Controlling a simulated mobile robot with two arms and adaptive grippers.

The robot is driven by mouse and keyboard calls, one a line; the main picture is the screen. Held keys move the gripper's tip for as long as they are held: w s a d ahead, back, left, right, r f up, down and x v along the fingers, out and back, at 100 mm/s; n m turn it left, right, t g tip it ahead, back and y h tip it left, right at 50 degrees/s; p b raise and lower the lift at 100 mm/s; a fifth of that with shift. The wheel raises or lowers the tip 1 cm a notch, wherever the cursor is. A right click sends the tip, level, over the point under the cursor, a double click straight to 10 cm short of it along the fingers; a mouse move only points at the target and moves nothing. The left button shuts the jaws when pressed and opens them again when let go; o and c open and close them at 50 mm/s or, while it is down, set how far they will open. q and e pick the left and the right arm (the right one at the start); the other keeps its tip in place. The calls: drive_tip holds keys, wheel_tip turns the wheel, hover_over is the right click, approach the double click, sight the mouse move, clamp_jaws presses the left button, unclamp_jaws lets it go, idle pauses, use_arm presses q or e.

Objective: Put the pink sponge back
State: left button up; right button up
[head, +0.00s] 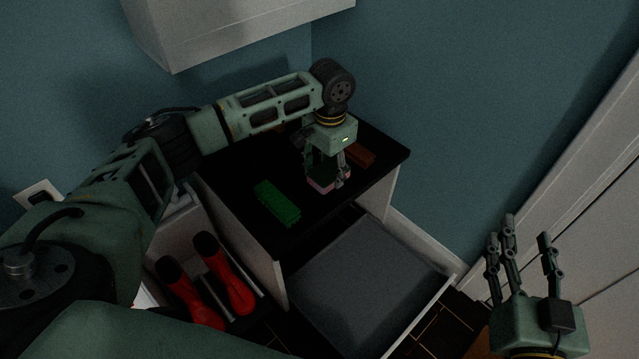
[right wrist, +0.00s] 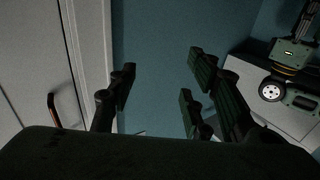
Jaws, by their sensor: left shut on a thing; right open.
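The pink sponge (head: 321,187) is at the fingertips of my left gripper (head: 328,178), over the black countertop (head: 240,186). My left gripper points down and is shut on the sponge. The fingers hide part of it, and I cannot tell whether it touches the countertop. My right gripper (head: 522,262) is open and empty at the lower right, away from the counter. Its spread fingers also show in the right wrist view (right wrist: 160,95).
A green sponge-like block (head: 277,202) and a brown block (head: 359,153) lie on the countertop. A grey-bottomed drawer (head: 365,285) stands open below. Red boots (head: 230,284) stand at the left. A wall cabinet (head: 225,25) hangs above; a door (head: 590,190) is at the right.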

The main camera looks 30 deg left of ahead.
sight(320, 166)
use_arm(q)
drive_tip(key=a+f, duration=0.1)
drive_tip(key=a, duration=0.1)
drive_tip(key=shift+w+a+f+b, duration=0.2)
drive_tip(key=shift+a+f+b, duration=0.1)
drive_tip(key=shift+f+b, duration=0.1)
drive_tip(key=shift+f, duration=0.2)
wheel_tip(320, 166, down, 3)
drive_tip(key=shift+f+b, duration=0.1)
drive_tip(key=shift+b, duration=0.8)
use_arm(e)
drive_tip(key=s+r+t+y, duration=0.1)
drive_tip(key=s+r+t, duration=0.1)
drive_tip(key=r+t, duration=0.2)
drive_tip(key=s+r+t+y, duration=0.1)
drive_tip(key=s+r+t, duration=0.2)
drive_tip(key=r, duration=0.6)
drive_tip(key=shift+a+t+y, duration=0.2)
drive_tip(key=shift+t+y, duration=0.2)
drive_tip(key=shift+w+f, duration=0.1)
drive_tip(key=shift+w, duration=0.05)
use_arm(q)
drive_tip(key=shift+f, duration=0.15)
drive_tip(key=o, duration=1)
use_arm(e)
drive_tip(key=shift+w+f+g, duration=0.3)
drive_tip(key=shift+f, duration=0.05)
